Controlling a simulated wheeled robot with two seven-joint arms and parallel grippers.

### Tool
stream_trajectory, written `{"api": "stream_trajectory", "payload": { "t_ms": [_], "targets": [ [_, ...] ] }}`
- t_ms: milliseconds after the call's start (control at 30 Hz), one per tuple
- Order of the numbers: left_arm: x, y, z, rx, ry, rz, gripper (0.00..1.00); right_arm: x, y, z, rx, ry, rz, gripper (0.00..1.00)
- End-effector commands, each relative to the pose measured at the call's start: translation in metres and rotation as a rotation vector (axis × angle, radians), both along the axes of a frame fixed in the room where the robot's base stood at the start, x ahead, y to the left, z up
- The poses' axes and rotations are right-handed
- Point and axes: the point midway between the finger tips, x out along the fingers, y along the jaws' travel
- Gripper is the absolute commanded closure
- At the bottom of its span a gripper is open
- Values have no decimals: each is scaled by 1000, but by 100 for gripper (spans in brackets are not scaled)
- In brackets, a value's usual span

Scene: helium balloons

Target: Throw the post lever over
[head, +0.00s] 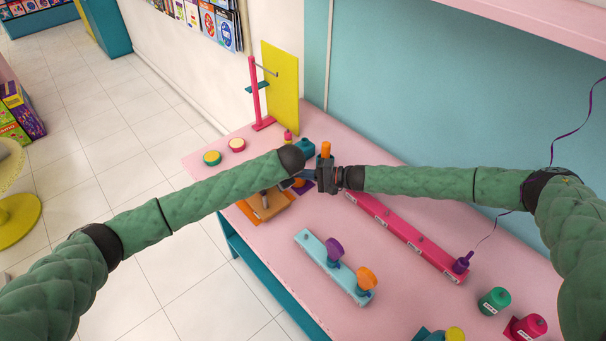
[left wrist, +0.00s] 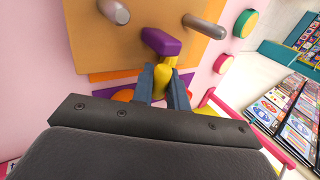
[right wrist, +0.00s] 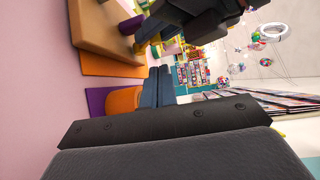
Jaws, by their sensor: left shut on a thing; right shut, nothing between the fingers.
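A lever with a purple head (left wrist: 162,42) and a yellow neck (left wrist: 160,62) stands at a tan wooden board (left wrist: 90,45) with grey metal pegs. My left gripper (left wrist: 163,76) is shut on the yellow neck, just below the purple head. My right gripper (right wrist: 159,75) is shut and empty. Its fingers point toward the board from the right, beside an orange piece (right wrist: 124,100) and a purple piece (right wrist: 96,102).
A pink rail (head: 405,235) and a light-blue bar (head: 320,262) with purple and orange knobs lie on the pink table. A pink stand (head: 256,95) and yellow panel (head: 280,85) rise at the far end. A ribbon is tied to a purple weight (head: 462,262). Both hands are close together.

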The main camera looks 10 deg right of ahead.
Motion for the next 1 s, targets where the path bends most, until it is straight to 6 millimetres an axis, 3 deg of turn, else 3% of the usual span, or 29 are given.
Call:
{"api": "stream_trajectory", "payload": {
  "t_ms": [200, 400, 1000],
  "targets": [
    [-3, 0, -7, 2, 10, 0, 100, 11, 37, -4, 2, 1, 2, 100],
    [-3, 0, -7, 3, 9, 0, 100, 17, 58, -7, 2, 1, 2, 100],
    [-3, 0, -7, 3, 9, 0, 100, 19, 66, -9, 5, -4, 1, 100]
  ]
}}
